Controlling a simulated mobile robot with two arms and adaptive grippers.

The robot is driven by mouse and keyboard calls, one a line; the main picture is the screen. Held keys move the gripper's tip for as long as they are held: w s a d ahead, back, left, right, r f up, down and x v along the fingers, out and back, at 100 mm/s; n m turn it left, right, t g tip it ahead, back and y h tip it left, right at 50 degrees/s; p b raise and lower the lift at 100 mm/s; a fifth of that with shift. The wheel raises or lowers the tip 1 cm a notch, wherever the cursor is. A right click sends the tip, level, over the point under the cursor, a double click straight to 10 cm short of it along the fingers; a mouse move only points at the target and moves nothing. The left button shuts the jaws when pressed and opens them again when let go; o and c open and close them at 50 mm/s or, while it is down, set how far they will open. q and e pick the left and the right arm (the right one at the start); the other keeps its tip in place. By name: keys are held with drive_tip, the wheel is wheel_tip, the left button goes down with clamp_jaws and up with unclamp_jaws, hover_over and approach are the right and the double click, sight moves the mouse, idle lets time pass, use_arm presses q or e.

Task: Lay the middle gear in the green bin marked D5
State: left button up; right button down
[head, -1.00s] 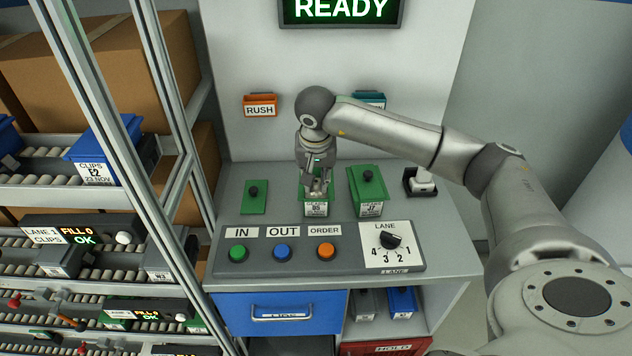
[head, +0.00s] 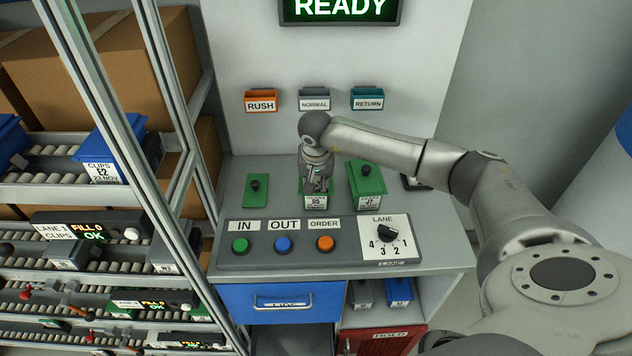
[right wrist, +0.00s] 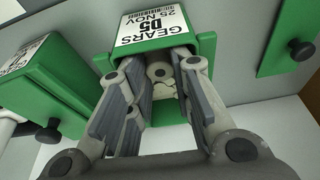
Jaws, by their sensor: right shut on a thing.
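The open green bin labelled GEARS D5 (head: 316,203) stands on the bench behind the button panel. Its label also faces the camera in the right wrist view (right wrist: 152,33). My right gripper (head: 317,186) points down at this bin, its fingertips at or inside the opening. In the right wrist view, my right gripper (right wrist: 163,80) is shut on a pale part between its pads, apparently the gear (right wrist: 161,72), mostly hidden by the fingers. I cannot tell whether the gear touches the bin floor. My left gripper is not in view.
A flat green lid with a black knob (head: 255,190) lies left of D5. A lidded green bin (head: 367,185) stands close on the right. The button panel (head: 320,241) is in front. Small wall trays, including RUSH (head: 261,101), hang behind. A roller rack is at left.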

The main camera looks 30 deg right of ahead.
drive_tip(key=shift+f, duration=0.25)
drive_tip(key=c, duration=1.6)
unclamp_jaws()
drive_tip(key=shift+r, duration=0.15)
drive_tip(key=shift+o, duration=0.2)
drive_tip(key=shift+r, duration=0.25)
drive_tip(key=b+v, duration=0.3)
drive_tip(key=v, duration=0.8)
drive_tip(key=shift+r+b, duration=0.4)
drive_tip(key=shift+a, duration=0.1)
